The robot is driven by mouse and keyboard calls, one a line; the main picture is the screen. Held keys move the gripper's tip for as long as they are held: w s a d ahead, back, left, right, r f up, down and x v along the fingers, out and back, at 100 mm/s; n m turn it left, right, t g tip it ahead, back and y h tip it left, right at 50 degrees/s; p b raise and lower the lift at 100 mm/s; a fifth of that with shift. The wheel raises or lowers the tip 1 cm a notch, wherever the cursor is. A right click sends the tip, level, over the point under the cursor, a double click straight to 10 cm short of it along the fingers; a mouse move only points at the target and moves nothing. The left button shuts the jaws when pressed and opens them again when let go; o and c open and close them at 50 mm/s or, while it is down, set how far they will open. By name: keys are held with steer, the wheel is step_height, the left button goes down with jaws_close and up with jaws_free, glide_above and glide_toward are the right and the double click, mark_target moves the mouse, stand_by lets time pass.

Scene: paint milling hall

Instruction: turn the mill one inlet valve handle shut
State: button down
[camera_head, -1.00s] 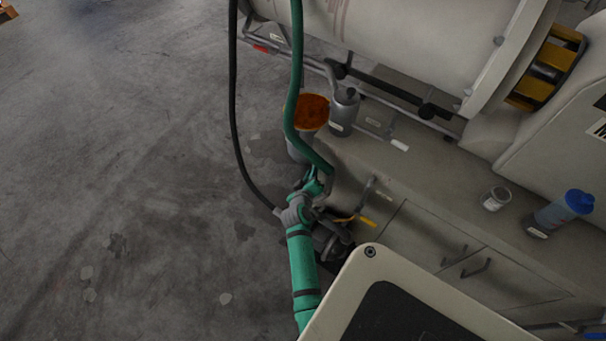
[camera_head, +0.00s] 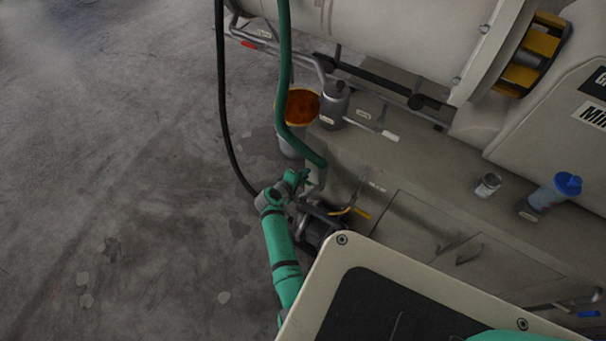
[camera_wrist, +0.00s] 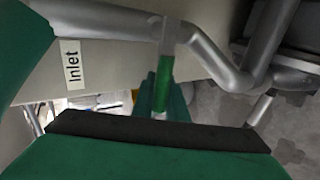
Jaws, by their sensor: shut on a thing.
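The inlet valve handle (camera_wrist: 164,84) is a slim lever with a green sleeve on a grey metal stem, upright in the middle of the wrist view. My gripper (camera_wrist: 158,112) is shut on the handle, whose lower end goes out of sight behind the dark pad. A white "Inlet" label (camera_wrist: 73,65) is on the pale surface to the left. In the head view my gripper (camera_head: 298,178) is at the machine's lower left corner, just below the green hose's end. The handle cannot be made out there.
A bent grey pipe (camera_wrist: 222,62) runs close beside the handle. The green hose (camera_head: 284,90) and a black hose (camera_head: 223,110) hang near my arm. Open floor lies left.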

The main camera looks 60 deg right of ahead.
steer(key=shift+a+f, duration=0.1)
steer(key=shift+f, duration=0.1)
steer(key=c, duration=2)
jaws_free()
steer(key=shift+r, duration=0.1)
steer(key=v, duration=1)
steer(key=shift+a+r, duration=0.15)
steer(key=shift+a, duration=0.15)
